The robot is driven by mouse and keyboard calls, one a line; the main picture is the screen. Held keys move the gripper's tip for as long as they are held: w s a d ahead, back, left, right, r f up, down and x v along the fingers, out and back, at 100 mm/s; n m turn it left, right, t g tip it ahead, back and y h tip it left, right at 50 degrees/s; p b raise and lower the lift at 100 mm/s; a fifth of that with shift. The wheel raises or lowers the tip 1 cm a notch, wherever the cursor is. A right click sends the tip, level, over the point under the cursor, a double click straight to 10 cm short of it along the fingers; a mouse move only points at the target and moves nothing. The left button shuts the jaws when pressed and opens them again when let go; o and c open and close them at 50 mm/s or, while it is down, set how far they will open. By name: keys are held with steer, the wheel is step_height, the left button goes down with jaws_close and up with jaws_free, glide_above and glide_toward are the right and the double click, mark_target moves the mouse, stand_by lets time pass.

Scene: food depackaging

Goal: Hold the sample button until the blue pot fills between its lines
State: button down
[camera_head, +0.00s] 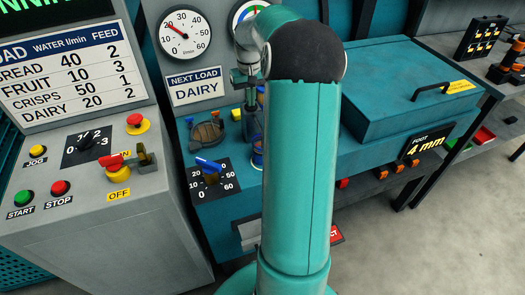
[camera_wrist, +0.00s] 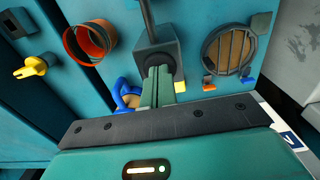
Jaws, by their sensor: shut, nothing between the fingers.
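My gripper (camera_wrist: 160,75) is shut and empty, its fingertips against or just in front of a dark block (camera_wrist: 155,42) on the teal machine. I cannot tell whether they touch it. The sample button cannot be made out; the fingers hide part of the block. A blue rounded thing (camera_wrist: 122,88) with tan inside lies just left of the fingers in the wrist view. A round vessel with an orange-red rim (camera_wrist: 107,35) stands further left. In the head view a dark vessel with a blue band (camera_head: 257,152) is partly behind my arm. I cannot tell which is the blue pot, and no fill level is readable.
A round barred hatch (camera_wrist: 228,48) is right of the block in the wrist view, with small yellow, orange and blue tabs. In the head view a blue-handled dial (camera_head: 209,168) and a control panel (camera_head: 80,165) stand left. A teal lidded box (camera_head: 415,85) is right.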

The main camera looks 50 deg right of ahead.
stand_by(0.4)
steer(key=shift+r, duration=3.05)
